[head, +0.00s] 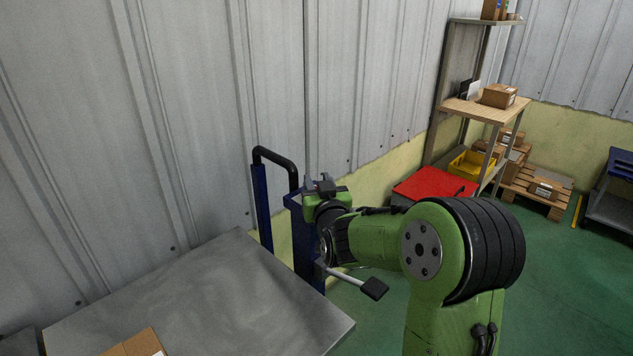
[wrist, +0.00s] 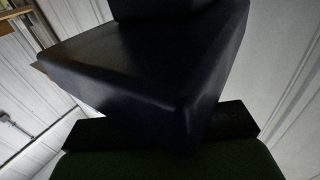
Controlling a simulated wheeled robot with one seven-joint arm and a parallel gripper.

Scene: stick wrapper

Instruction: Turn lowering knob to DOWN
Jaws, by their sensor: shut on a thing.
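A blue lifting machine (head: 262,205) with a black bent handle (head: 277,157) stands against the wall, behind the end of my arm. No lowering knob or DOWN mark can be made out in either view. My gripper (head: 322,186) is at the machine's blue upright, its dark fingers close to its upper part. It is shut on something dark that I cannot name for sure. In the wrist view a large dark blue angular part (wrist: 140,70) fills the middle, very near the gripper's black and green body. The fingertips and their contact are hidden there.
A grey metal tabletop (head: 215,295) with a cardboard box (head: 135,344) is at the lower left. A lever with a black pedal (head: 374,289) sticks out below my arm. A red-topped case (head: 432,187), shelves (head: 490,108) and a pallet (head: 538,192) stand behind.

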